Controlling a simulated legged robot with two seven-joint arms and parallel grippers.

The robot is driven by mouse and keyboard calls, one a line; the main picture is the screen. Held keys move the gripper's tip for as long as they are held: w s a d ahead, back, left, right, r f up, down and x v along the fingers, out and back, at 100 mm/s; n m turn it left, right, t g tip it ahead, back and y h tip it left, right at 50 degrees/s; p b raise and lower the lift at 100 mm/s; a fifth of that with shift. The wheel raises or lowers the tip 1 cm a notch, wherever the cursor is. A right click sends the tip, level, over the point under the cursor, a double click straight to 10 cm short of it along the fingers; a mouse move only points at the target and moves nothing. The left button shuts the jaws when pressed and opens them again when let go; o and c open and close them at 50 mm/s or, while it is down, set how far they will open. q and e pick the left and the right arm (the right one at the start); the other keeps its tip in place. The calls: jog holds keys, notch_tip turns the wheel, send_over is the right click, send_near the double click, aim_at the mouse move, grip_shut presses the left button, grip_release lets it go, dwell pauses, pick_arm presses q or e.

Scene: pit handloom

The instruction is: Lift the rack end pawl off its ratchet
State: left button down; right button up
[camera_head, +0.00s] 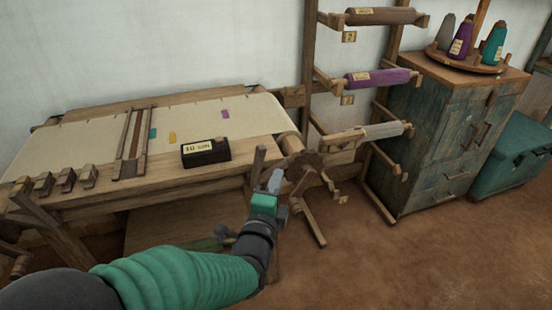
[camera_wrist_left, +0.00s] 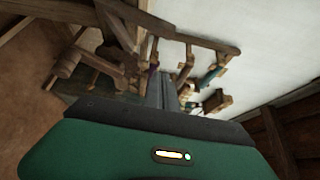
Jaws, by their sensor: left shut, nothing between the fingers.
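A brown toothed ratchet wheel (camera_head: 304,167) sits at the right end of the loom, on the end of the pale cloth roll. Small wooden arms (camera_head: 332,187) stick out just right of the wheel; I cannot tell which piece is the pawl. My left gripper (camera_head: 276,178) is shut and empty, with its grey fingers pointing up just left of the wheel. I cannot tell whether it touches anything. In the left wrist view the shut fingers (camera_wrist_left: 163,90) point toward wooden bars, and the ratchet is not clearly seen. My right gripper is in no view.
A wooden post (camera_head: 258,168) stands close left of my fingers. A labelled dark box (camera_head: 206,152) sits on the loom's front beam (camera_head: 150,180). The roller rack (camera_head: 309,70) and a worn blue cabinet (camera_head: 440,140) stand to the right. The brown floor (camera_head: 420,265) at front right is clear.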

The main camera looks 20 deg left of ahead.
aim_at(257, 165)
pick_arm(q)
jog(key=w+a+b, duration=0.4)
jog(key=w, duration=0.4)
jog(key=shift+w+a+b, duration=0.25)
jog(key=shift+a+b, duration=0.05)
jog(key=shift+b, duration=0.1)
jog(key=shift+d+f, duration=0.1)
